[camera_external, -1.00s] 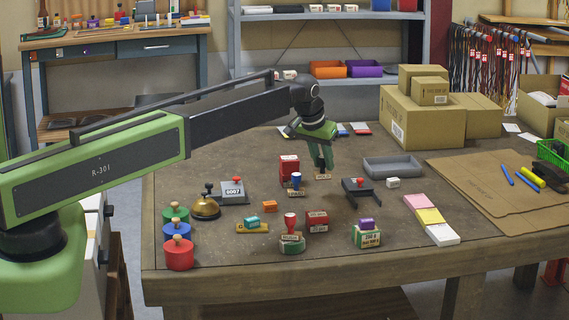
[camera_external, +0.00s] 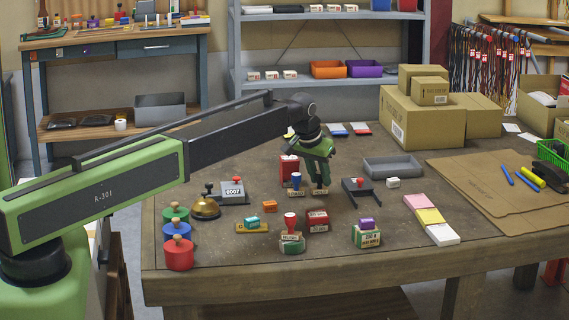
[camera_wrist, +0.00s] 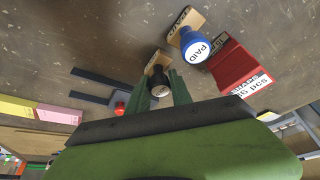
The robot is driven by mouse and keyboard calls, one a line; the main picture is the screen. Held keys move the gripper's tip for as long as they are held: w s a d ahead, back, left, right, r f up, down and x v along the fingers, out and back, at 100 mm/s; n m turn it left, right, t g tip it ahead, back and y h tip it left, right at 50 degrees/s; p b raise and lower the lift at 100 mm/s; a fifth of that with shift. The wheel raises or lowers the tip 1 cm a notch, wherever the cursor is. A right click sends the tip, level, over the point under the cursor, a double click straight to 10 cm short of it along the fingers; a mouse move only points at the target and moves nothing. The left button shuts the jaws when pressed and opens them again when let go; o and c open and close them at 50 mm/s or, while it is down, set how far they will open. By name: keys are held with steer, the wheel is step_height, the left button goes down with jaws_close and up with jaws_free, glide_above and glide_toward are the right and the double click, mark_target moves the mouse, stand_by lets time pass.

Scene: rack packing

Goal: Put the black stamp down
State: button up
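The black stamp (camera_wrist: 159,86) has a dark handle and a wooden block with a label. In the wrist view it sits between the two green fingers of my gripper (camera_wrist: 158,90), which look closed on its handle. In the external view my gripper (camera_external: 320,184) points down over the table, and the stamp's block (camera_external: 319,192) is at table level, apparently upright and touching the top. The fingers hide most of the handle there. It is just right of the blue PAID stamp (camera_external: 296,181).
A red box (camera_external: 289,168) stands behind the PAID stamp. A dark forked holder with a red knob (camera_external: 358,190) lies to the right, a grey tray (camera_external: 392,167) behind it. Red-handled (camera_external: 291,224) and purple-handled (camera_external: 367,226) stamps stand nearer the front edge.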

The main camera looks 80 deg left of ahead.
steer(key=o, duration=0.4)
steer(key=shift+r+p, duration=0.45)
steer(key=shift+p, duration=0.05)
steer(key=p+v, duration=1)
steer(key=v, duration=0.1)
steer(key=shift+s+d+r, duration=0.15)
